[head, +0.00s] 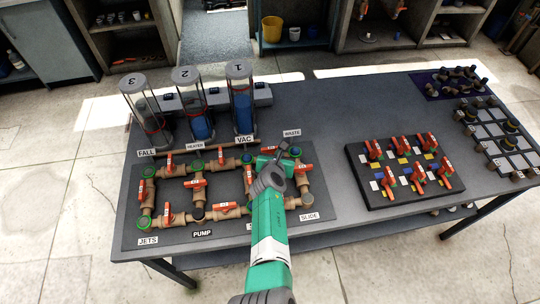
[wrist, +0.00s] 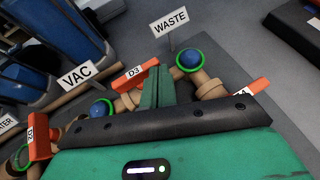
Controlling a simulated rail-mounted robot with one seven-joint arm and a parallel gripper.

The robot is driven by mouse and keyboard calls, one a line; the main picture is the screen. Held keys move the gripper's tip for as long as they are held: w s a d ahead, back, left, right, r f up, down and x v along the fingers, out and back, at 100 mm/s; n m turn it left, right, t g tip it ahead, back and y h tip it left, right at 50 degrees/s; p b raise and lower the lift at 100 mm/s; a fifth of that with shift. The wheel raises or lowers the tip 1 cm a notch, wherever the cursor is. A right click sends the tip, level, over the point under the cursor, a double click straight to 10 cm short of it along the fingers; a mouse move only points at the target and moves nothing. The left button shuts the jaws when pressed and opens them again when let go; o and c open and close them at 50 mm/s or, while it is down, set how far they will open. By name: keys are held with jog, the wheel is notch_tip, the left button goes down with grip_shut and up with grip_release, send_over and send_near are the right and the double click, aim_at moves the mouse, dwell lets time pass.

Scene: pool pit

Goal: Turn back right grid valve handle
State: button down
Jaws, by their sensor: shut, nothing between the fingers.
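The valve grid is a framework of brown pipes on a dark board (head: 228,212), with red-orange handles. At its back right, a handle labelled D3 (wrist: 135,73) lies between two blue caps with green rings, near the WASTE sign (wrist: 170,21). It appears in the head view as a small red handle (head: 268,149). Another red-orange handle (wrist: 247,88) shows at the right of the wrist view, its label partly hidden. My gripper (wrist: 157,82) is shut and empty, its green fingertips just right of D3 and in front of the pipe; contact cannot be told. My arm hides part of the grid's right side.
Clear cylinders (head: 240,100) stand behind the grid, with the VAC sign (wrist: 76,77) in front. A second board with red handles (head: 405,203) lies to the right, and a black-knobbed panel (head: 500,140) beyond. Bare table lies between the two boards.

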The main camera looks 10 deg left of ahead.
jog(key=s+d+r+p, duration=0.3)
jog(key=s+r+p, duration=0.2)
jog(key=p, duration=0.8)
jog(key=shift+s, duration=1.55)
jog(key=w+a+r+m+t+p, duration=0.1)
jog(key=w+r+m+t, duration=0.3)
jog(key=r, duration=0.7)
jog(key=w+a+r+m+g+p, duration=0.15)
jog(key=r+m, duration=0.35)
jog(key=r, duration=0.5)
notch_tip(320, 180, up, 23)
jog(key=s+d+m+t+p, duration=0.15)
jog(key=m+t, duration=0.25)
jog(key=m, duration=0.6)
jog(key=s+d+r+m+t, duration=0.1)
jog(key=s+r+m, duration=0.25)
jog(key=r, duration=0.35)
jog(key=s+d+r+m+t+p, duration=0.1)
jog(key=s+d+r+m, duration=0.1)
jog(key=s+r+m, duration=0.3)
jog(key=s+d+r+m+t, duration=0.1)
jog(key=s+r, duration=0.1)
jog(key=r, duration=0.6)
jog(key=s+d+r+m+t+p, duration=0.1)
jog(key=s+d+r+m+t, duration=0.2)
jog(key=s+r+m, duration=0.4)
jog(key=s+r, duration=0.6)
jog(key=s, duration=0.4)
jog(key=shift+s+m, duration=0.15)
jog(key=shift+m, duration=0.2)
